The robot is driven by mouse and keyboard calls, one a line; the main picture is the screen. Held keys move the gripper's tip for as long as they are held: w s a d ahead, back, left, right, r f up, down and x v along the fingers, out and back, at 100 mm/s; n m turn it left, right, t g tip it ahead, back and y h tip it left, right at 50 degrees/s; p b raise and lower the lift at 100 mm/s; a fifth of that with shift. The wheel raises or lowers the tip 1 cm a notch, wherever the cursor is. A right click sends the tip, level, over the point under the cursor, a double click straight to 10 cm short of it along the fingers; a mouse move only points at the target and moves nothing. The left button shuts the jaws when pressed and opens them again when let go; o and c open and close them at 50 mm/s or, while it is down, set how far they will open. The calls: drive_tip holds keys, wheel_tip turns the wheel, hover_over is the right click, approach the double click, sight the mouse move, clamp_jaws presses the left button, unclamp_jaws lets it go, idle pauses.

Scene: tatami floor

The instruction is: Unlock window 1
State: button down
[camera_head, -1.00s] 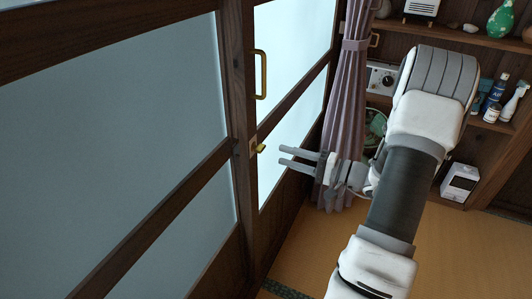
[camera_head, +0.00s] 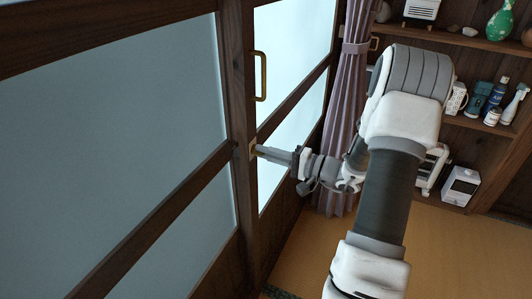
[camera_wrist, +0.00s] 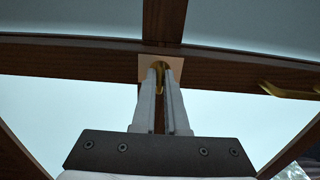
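The window lock is a small brass latch on a pale square plate (camera_wrist: 146,65), set on the dark wooden upright where the sliding panels meet. My gripper (camera_head: 262,150) reaches the lock from the right in the head view and hides most of it. In the wrist view the two grey fingers of my gripper (camera_wrist: 160,72) are close together in front of the plate. The brass latch (camera_wrist: 159,66) shows between their tips, and the fingers appear shut on it. The window (camera_head: 287,125) has pale frosted panes in dark wood frames.
A brass pull handle (camera_head: 263,76) is on the frame above the lock. A mauve curtain (camera_head: 345,100) hangs right of the window, behind my arm. Shelves with bottles (camera_head: 496,95) stand at the right. The tatami floor (camera_head: 450,245) is clear.

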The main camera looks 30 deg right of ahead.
drive_tip(key=shift+m, duration=0.3)
drive_tip(key=shift+m+p, duration=6.35)
drive_tip(key=shift+m, duration=2.35)
drive_tip(key=c, duration=0.9)
unclamp_jaws()
drive_tip(key=shift+c, duration=0.2)
drive_tip(key=shift+s+d, duration=0.1)
drive_tip(key=shift+d, duration=0.05)
drive_tip(key=p+v, duration=0.1)
drive_tip(key=v, duration=1.6)
